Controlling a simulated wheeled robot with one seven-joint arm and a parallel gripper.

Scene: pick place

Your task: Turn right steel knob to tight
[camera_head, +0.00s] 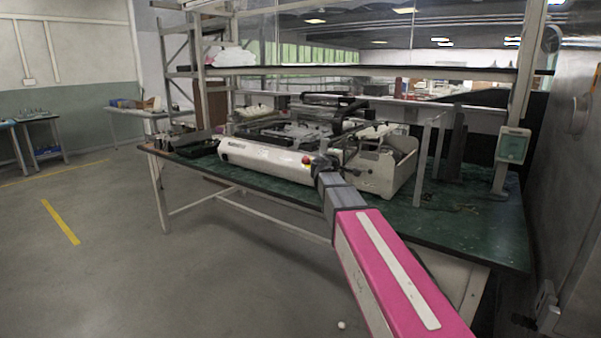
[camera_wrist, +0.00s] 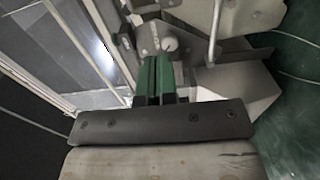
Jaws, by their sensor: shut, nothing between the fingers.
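A white and grey machine (camera_head: 265,158) stands on the green workbench. In the wrist view, a small round pale-grey steel knob (camera_wrist: 170,44) sits on a grey plate of the machine, just beyond the fingertips. My gripper (camera_wrist: 157,58) has two dark green fingers side by side, shut and empty, pointing toward the plate. I cannot tell whether the fingers touch the knob or the plate. In the head view, my gripper (camera_head: 325,163) is at the machine's front right, and the knob is not clear there. A red button (camera_head: 306,160) shows beside my gripper.
The green workbench (camera_head: 470,224) has bare room to the right of the machine. Clear upright panels (camera_head: 432,150) stand there. A shelf post with a pale box (camera_head: 513,145) is further right. A thin metal rod (camera_wrist: 214,35) stands right of the fingers in the wrist view.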

